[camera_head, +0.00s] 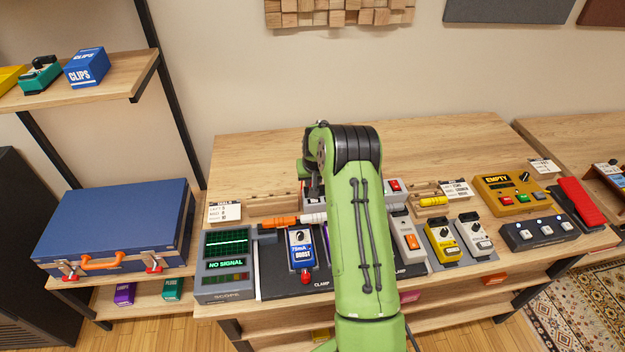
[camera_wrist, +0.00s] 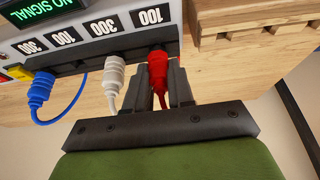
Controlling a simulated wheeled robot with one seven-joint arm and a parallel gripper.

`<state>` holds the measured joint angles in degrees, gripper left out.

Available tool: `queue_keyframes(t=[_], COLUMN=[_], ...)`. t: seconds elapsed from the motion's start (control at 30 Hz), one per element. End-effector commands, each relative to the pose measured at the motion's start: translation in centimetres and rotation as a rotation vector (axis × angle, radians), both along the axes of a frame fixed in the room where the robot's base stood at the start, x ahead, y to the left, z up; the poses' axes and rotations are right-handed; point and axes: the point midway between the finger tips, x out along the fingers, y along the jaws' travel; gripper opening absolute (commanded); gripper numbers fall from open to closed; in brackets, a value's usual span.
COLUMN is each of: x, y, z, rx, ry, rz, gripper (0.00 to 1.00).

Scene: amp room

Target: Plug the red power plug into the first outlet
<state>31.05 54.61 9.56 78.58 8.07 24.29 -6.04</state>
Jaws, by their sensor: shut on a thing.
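In the wrist view my gripper (camera_wrist: 163,78) is closed around a red plug (camera_wrist: 157,68), with one dark finger on each side of it. The plug's front end is at the edge of a grey power unit (camera_wrist: 185,7), in line with the rightmost "100" label. I cannot tell how deep it sits in the outlet. A white plug (camera_wrist: 114,76) and a blue plug (camera_wrist: 41,88) are at outlets to its left.
The wooden bench (camera_head: 440,140) holds a scope (camera_head: 227,265), a blue pedal (camera_head: 300,248), a yellow pedal (camera_head: 441,240) and an orange "EMPTY" box (camera_head: 508,192). A blue case (camera_head: 120,225) stands at left. The bench's rear strip is clear. A slatted wooden piece (camera_wrist: 245,22) is right of the plug.

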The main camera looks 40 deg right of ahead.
Motion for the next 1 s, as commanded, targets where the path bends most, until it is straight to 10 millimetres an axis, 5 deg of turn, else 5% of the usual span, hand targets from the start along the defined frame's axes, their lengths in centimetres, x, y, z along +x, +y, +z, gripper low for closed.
queue_keyframes(t=[0.87, 0.9, 1.0], x=[0.06, 0.07, 0.06], y=[0.04, 0.03, 0.03], z=[-0.14, -0.13, -0.13], rx=[0.000, 0.000, 0.000], ry=[-0.002, -0.002, -0.002], rz=[0.000, 0.000, 0.000], gripper=[0.00, 0.24, 0.39])
